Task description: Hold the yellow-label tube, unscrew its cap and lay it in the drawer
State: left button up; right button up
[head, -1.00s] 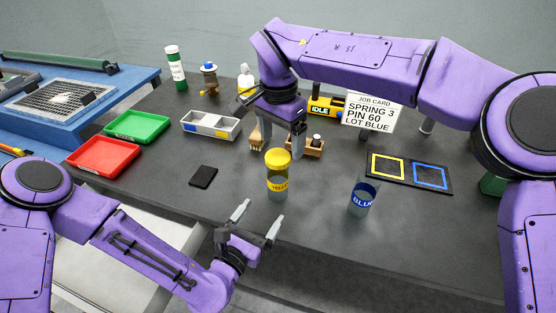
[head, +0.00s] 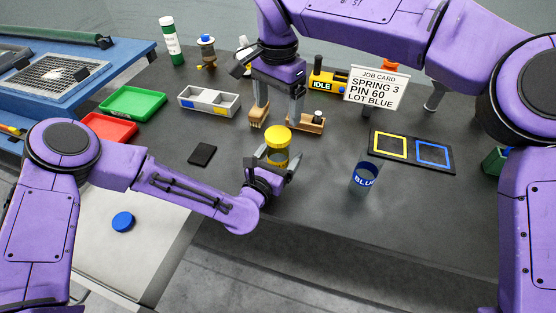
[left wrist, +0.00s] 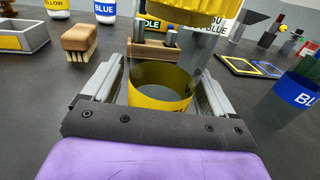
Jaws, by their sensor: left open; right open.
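The yellow-label tube (head: 278,157) stands upright on the table with its yellow cap (head: 277,137) on. In the left wrist view its label (left wrist: 160,88) shows between my fingers, the cap (left wrist: 200,10) at the top edge. My left gripper (head: 279,164) is open, its fingers on either side of the tube with gaps visible. My right gripper (head: 276,117) is open and empty, pointing down just behind and above the cap. The open drawer (head: 160,222) is at lower left, partly hidden by my left arm. A blue cap (head: 123,221) lies in it.
The blue-label tube (head: 364,178) stands uncapped to the right. A brush (head: 258,115) and a wooden block (head: 308,124) are close by my right fingers. A black pad (head: 202,154) lies left; a mat with yellow and blue squares (head: 411,152) lies right.

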aim_at(279, 133)
pick_arm(q)
jog(key=shift+f, duration=0.1)
jog(key=c, duration=1.3)
pick_arm(e)
jog(key=shift+w, duration=0.1)
pick_arm(q)
grip_shut()
pick_arm(e)
jog(key=shift+d+r, duration=0.15)
jog(key=shift+r, duration=0.1)
jog(key=m, duration=1.9)
jog(key=shift+f, duration=0.1)
jog(key=m, duration=1.2)
jog(key=shift+f, duration=0.1)
jog(key=m, duration=0.3)
jog(key=shift+m, duration=0.3)
jog(key=m, duration=0.5)
jog(key=shift+f, duration=0.1)
jog(key=m, duration=0.5)
jog(key=shift+f, duration=0.2)
notch_tip(279, 133, down, 8)
jog(key=shift+r, duration=0.2)
